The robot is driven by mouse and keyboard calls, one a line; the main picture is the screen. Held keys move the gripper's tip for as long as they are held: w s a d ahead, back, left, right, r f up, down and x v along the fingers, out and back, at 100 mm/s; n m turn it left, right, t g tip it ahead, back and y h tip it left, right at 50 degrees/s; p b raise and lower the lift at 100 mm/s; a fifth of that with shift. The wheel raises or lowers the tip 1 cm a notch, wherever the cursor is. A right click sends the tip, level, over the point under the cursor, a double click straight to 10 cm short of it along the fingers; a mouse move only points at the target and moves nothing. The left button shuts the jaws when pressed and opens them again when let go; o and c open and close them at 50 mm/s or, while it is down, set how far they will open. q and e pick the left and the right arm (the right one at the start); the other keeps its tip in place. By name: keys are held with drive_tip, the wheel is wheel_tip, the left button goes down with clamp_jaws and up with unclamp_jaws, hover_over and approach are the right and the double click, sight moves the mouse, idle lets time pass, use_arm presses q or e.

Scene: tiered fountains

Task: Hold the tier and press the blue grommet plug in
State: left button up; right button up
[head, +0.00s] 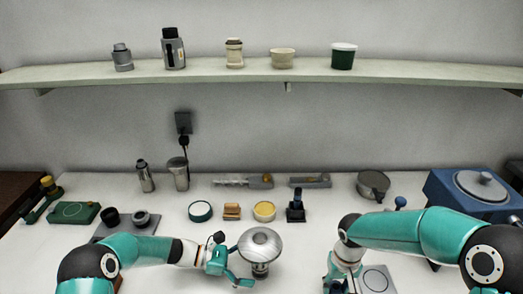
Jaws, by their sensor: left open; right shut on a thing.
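The tier appears to be the silver piece (260,241) with a wide round top on a narrower body, upright at the front middle of the white table. My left gripper (240,269) is open just left of it, its fingers close to the narrower body below the round top. I cannot tell whether they touch it. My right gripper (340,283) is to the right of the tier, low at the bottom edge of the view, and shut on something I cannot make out. I cannot make out the blue grommet plug.
A blue box (470,195) is at the right. A shelf (200,73) with several containers runs above.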

use_arm(q)
drive_tip(key=shift+x, duration=0.85)
drive_tip(key=c, duration=1.7)
